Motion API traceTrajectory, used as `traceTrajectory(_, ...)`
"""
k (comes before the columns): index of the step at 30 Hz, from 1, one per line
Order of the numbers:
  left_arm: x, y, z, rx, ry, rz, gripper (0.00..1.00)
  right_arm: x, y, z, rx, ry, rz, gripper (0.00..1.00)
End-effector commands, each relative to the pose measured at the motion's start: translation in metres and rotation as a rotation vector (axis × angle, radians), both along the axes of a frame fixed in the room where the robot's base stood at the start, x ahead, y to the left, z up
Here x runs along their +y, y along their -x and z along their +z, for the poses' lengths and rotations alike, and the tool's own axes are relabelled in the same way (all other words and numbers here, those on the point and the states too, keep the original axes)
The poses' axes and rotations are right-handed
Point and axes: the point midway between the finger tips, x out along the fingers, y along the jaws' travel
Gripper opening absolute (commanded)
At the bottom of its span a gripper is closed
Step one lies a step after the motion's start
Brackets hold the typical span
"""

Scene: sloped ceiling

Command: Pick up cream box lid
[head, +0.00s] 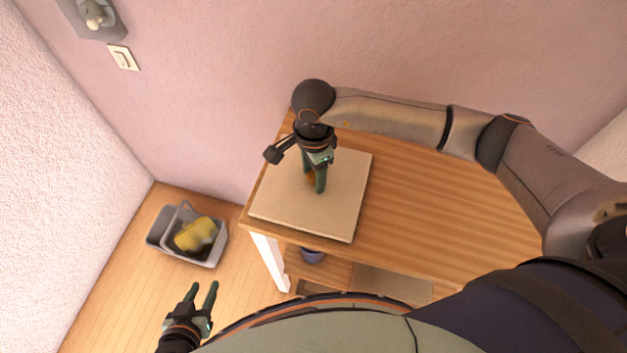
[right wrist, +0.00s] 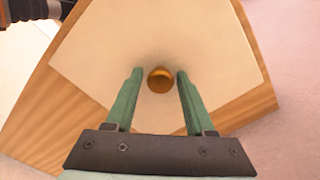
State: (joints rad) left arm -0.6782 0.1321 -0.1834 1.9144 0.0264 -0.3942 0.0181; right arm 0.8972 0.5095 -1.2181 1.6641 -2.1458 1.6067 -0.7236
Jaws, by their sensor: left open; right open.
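The cream box lid (head: 340,205) is a flat square panel lying on the left end of the wooden table. In the right wrist view the lid (right wrist: 110,50) fills most of the picture, with a round golden-brown knob (right wrist: 159,80) at its middle. My right gripper (head: 316,188) is above the lid, pointing down and open. In the right wrist view its two green fingers (right wrist: 158,84) stand on either side of the knob, with gaps showing on both sides. In the head view the knob is mostly hidden behind the fingers. My left gripper (head: 202,290) is open and empty, low over the floor at lower left.
The wooden table (head: 440,205) is bare to the right of the lid. A grey basket (head: 208,258) with a yellow item (head: 195,234) stands on the floor at left. A small dark blue pot (head: 312,255) sits on a shelf below the tabletop. Pink walls close off the back.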

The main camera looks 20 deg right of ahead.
Motion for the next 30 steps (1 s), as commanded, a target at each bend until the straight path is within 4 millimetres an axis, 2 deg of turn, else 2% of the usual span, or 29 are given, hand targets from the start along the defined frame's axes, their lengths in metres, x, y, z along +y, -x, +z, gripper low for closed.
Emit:
traceTrajectory(4,-0.0001,0.0003,-0.0004,0.001,0.000,0.000,0.41,0.0001,-0.0001,0.0002,0.000,0.000,0.000,0.52)
traceTrajectory(18,-0.0003,0.0005,-0.0005,0.001,0.000,-0.001,0.41,0.0001,-0.0003,0.0009,-0.001,0.000,0.000,0.00)
traceTrajectory(30,-0.0004,0.0007,-0.0005,0.001,0.000,-0.001,0.41,0.0001,-0.0005,0.0012,-0.001,0.000,0.000,0.00)
